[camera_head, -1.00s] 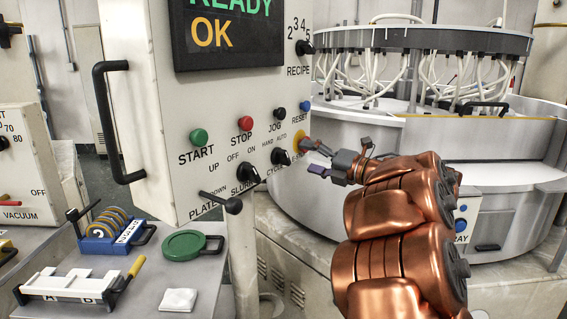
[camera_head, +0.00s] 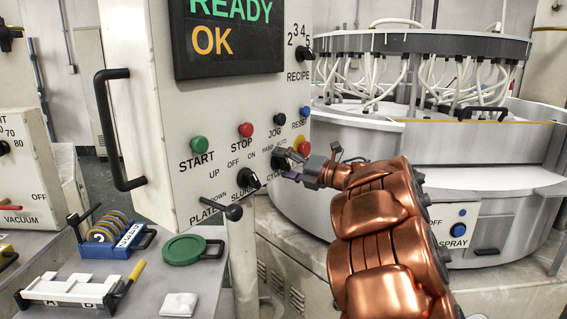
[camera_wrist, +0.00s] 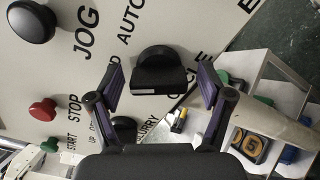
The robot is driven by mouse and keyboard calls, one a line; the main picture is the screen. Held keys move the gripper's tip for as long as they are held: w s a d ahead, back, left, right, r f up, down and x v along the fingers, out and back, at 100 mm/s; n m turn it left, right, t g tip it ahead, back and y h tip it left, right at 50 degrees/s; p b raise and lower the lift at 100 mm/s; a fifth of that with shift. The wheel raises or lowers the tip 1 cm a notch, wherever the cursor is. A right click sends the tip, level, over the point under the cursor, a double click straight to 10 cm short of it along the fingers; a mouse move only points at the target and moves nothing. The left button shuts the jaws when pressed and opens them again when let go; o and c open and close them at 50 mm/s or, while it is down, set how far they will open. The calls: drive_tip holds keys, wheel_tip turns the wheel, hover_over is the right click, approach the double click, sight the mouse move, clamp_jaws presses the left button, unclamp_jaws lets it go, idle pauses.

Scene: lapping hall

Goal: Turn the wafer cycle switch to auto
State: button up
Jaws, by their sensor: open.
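The wafer cycle switch (camera_head: 279,157) is a black knob low on the right of the pale control panel (camera_head: 225,120), partly hidden by my gripper in the head view. In the wrist view the cycle switch (camera_wrist: 158,70) is large and central, with AUTO lettered to its left and CYCLE to its right. I cannot tell clearly which position it points to. My gripper (camera_head: 289,165) is at the panel in front of the switch. In the wrist view the open fingers of my gripper (camera_wrist: 161,84) stand either side of the knob, with gaps visible.
A red button on yellow (camera_head: 303,147) is close right of my gripper. The black slurry knob (camera_head: 247,178) and a plate lever (camera_head: 233,212) are to the left. The black jog button (camera_head: 279,118) is above. A bench with a green disc (camera_head: 184,248) stands below.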

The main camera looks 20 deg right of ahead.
drive_tip(key=c, duration=1.2)
drive_tip(key=shift+o, duration=0.2)
drive_tip(key=m+p, duration=0.1)
drive_tip(key=m, duration=0.1)
drive_tip(key=m+p, duration=0.3)
drive_tip(key=shift+a+r+m+p, duration=0.1)
drive_tip(key=shift+r+m+p, duration=0.2)
drive_tip(key=shift+m+p, duration=0.1)
drive_tip(key=m+p, duration=0.3)
drive_tip(key=shift+f+m+p, duration=0.15)
drive_tip(key=shift+m+p, duration=0.9)
drive_tip(key=shift+m, duration=0.35)
drive_tip(key=shift+f+m, duration=0.1)
drive_tip(key=shift+m, duration=0.2)
